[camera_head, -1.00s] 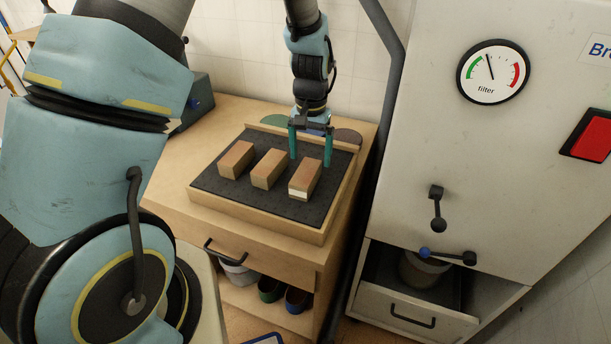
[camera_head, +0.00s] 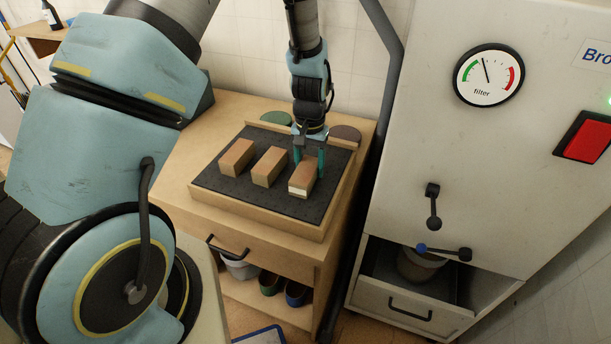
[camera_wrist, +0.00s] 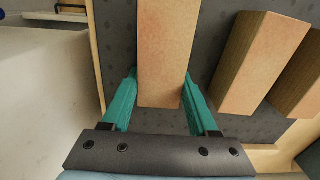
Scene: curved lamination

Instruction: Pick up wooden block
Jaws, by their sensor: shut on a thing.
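Three wooden blocks sit in a row on a dark dotted mat in a wooden tray (camera_head: 270,218). The right block (camera_head: 302,180) has a pale front end. The middle block (camera_head: 269,167) and the left block (camera_head: 237,157) are to its left. My gripper (camera_head: 309,168) is down at the right block with its green fingers on either side. In the wrist view my gripper (camera_wrist: 160,95) is shut on that block (camera_wrist: 163,45), one finger along each side. The other two blocks (camera_wrist: 262,60) (camera_wrist: 301,85) lie apart to the right.
The tray stands on a wooden cabinet (camera_head: 180,190). A machine with a filter gauge (camera_head: 488,75), red switch (camera_head: 583,137) and open drawer (camera_head: 408,305) stands close on the right.

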